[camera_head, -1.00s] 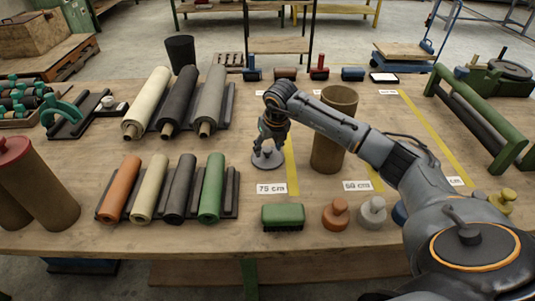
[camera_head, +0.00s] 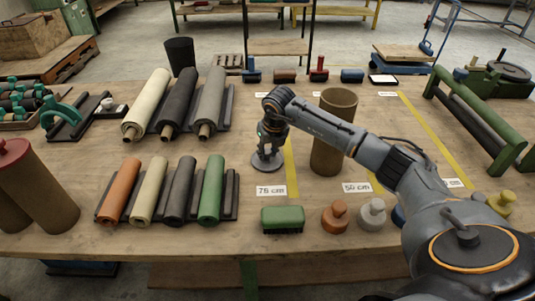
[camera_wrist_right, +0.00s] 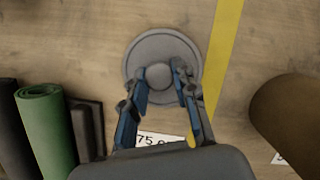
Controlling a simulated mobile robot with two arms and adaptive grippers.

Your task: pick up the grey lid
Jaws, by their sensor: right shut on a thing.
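The grey lid (camera_head: 267,160) is a round disc with a knob, lying on or just above the wooden table left of the yellow line; I cannot tell if it is clear of the wood. It also shows in the right wrist view (camera_wrist_right: 145,54). My right gripper (camera_head: 270,150) points down over it and is shut on its knob. Its two fingers (camera_wrist_right: 160,80) lie on either side of the knob in the wrist view. My left gripper does not show.
A brown tube (camera_head: 333,140) stands upright right of the lid. Coloured rolls (camera_head: 211,190) rest in a rack to the left. A label reading 75 cm (camera_head: 271,191) lies near the lid.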

